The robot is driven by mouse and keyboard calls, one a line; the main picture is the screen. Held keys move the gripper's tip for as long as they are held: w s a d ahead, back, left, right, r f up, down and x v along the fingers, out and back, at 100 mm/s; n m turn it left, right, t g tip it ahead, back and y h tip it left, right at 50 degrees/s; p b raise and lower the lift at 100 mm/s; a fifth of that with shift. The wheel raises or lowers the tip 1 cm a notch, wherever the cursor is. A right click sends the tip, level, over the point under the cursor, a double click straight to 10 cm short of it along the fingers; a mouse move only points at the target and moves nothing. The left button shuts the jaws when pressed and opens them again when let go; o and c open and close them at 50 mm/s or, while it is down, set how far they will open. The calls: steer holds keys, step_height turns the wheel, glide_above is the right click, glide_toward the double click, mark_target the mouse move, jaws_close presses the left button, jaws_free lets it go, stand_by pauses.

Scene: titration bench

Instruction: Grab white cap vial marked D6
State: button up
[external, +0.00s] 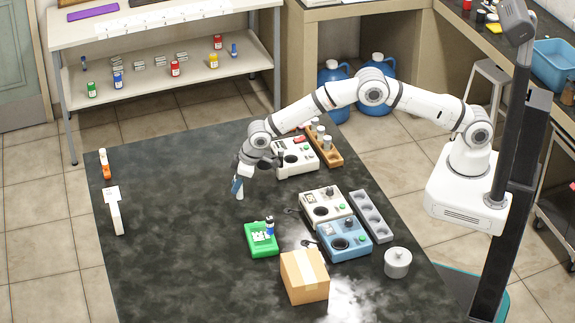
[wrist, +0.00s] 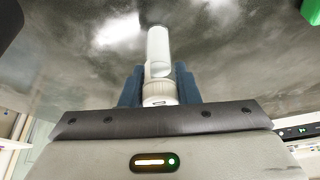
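My gripper (external: 238,185) is above the left-middle of the dark table. Its blue fingers (wrist: 158,88) are shut on a pale vial (wrist: 158,48) with a ribbed white cap, gripped at the cap end. The vial also shows below the fingers in the external view (external: 240,195). I cannot tell there whether its lower end touches the table. No D6 mark is readable on it. More light-capped vials (external: 319,132) stand in a wooden rack (external: 331,153) behind the arm; their marks are too small to read.
A white device (external: 295,157) stands right of my gripper. A cream device (external: 326,205), a blue device (external: 344,240), a grey tray (external: 372,215), a green scale-like unit (external: 259,240) and a cardboard box (external: 304,277) are nearer. The table's left-middle is mostly clear.

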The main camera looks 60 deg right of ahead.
steer(key=c, duration=0.5)
